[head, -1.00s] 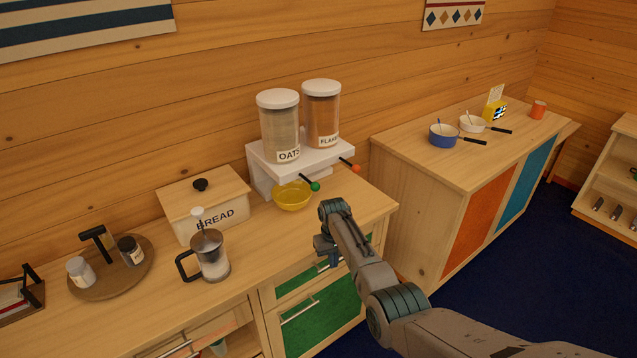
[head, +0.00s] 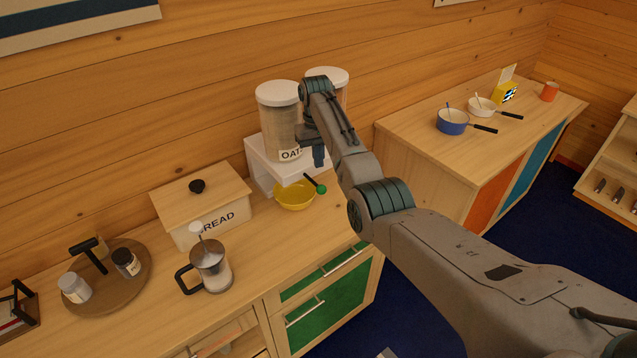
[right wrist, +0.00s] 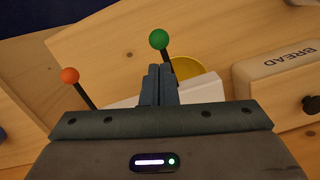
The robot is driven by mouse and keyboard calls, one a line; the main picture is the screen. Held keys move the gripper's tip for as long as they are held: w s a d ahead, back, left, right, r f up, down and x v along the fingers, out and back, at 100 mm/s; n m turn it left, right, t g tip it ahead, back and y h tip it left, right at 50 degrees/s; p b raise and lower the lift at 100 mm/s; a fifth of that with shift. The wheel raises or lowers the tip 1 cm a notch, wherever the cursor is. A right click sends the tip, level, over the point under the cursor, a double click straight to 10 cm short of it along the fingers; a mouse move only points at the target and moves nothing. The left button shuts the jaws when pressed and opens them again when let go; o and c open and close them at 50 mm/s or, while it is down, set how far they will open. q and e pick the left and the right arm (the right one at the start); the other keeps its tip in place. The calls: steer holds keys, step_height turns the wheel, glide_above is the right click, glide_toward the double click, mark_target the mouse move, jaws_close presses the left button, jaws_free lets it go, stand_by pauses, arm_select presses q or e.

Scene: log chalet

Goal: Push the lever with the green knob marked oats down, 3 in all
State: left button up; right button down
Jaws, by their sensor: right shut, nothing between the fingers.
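The lever with the green knob (head: 321,189) sticks out from the front of the white dispenser (head: 265,160), under the canister marked OATS (head: 279,120). In the right wrist view the green knob (right wrist: 159,40) is just beyond the fingertips. My right gripper (head: 318,160) is shut and empty, a little above the green knob in the head view; I see a gap between them there. The orange knob (right wrist: 69,75) shows at left in the right wrist view; my right arm hides it in the head view. A yellow bowl (head: 294,196) stands below the dispenser. My left gripper is not in view.
The bread box (head: 202,205), a French press (head: 209,267) and a round tray (head: 137,290) with jars stand to the left on the counter. A second cabinet with a blue pot (head: 452,122) is at right. Bare counter lies right of the French press.

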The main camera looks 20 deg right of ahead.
steer(key=shift+s+r, duration=0.2)
steer(key=shift+s, duration=0.2)
glide_above(314, 183)
steer(key=s+d, duration=0.1)
steer(key=s, duration=0.1)
step_height(314, 183, down, 5)
steer(key=shift+w+d+r, duration=0.1)
steer(key=shift+d+r, duration=0.05)
steer(key=shift+f, duration=1.15)
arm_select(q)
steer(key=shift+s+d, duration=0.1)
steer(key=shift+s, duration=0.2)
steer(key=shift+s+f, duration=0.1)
arm_select(e)
steer(key=shift+f, duration=0.15)
